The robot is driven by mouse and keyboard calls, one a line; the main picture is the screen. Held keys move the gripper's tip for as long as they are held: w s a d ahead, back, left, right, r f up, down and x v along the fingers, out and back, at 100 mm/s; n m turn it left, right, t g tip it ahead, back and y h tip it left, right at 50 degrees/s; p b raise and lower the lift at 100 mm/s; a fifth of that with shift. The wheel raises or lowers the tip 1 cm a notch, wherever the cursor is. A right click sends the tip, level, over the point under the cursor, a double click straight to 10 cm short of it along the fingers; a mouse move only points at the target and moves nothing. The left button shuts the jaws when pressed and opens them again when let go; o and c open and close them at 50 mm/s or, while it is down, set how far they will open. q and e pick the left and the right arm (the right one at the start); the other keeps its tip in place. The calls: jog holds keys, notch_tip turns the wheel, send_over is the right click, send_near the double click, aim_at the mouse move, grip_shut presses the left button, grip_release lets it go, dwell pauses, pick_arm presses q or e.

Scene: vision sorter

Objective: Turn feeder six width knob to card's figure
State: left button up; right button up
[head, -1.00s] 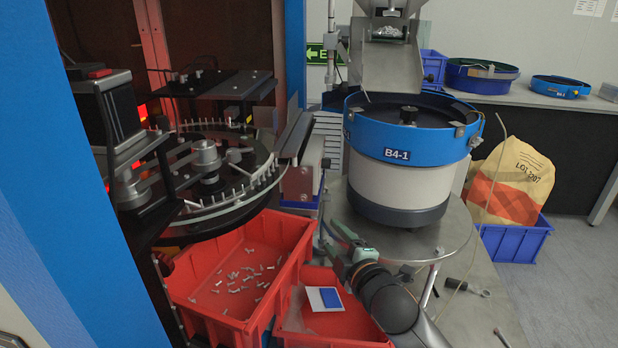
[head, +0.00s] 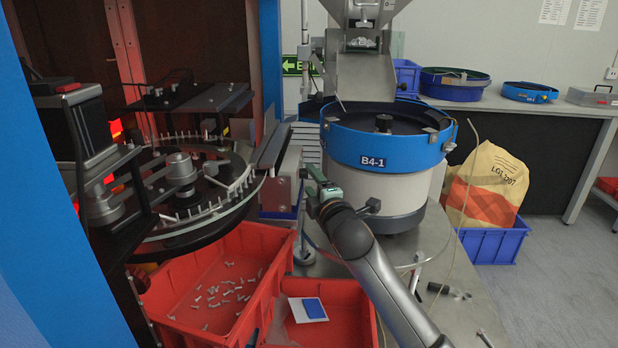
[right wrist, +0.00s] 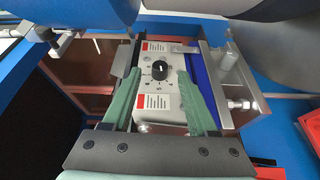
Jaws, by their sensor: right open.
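In the right wrist view, a black round knob (right wrist: 160,69) sits on a light grey box (right wrist: 157,97) with dial marks around it. The marks are too small to read. My right gripper (right wrist: 159,78) is open, its green fingers to the left and right of the knob, nothing between them held. In the head view my right gripper (head: 316,182) is left of the bowl feeder (head: 387,148) labelled B4-1, by the end of its track; the knob is hidden there. A white card with a blue patch (head: 308,309) lies at the red bin; no figure is readable. My left gripper is out of view.
A red bin (head: 163,326) with small metal parts stands under the round glass-edged turntable (head: 205,215). A blue crate (head: 487,247) with a sack (head: 488,185) stands right of the feeder. Metal rails flank the knob box closely in the wrist view.

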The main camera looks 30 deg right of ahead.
aim_at(304, 173)
jog(key=shift+x, duration=1.15)
grip_shut()
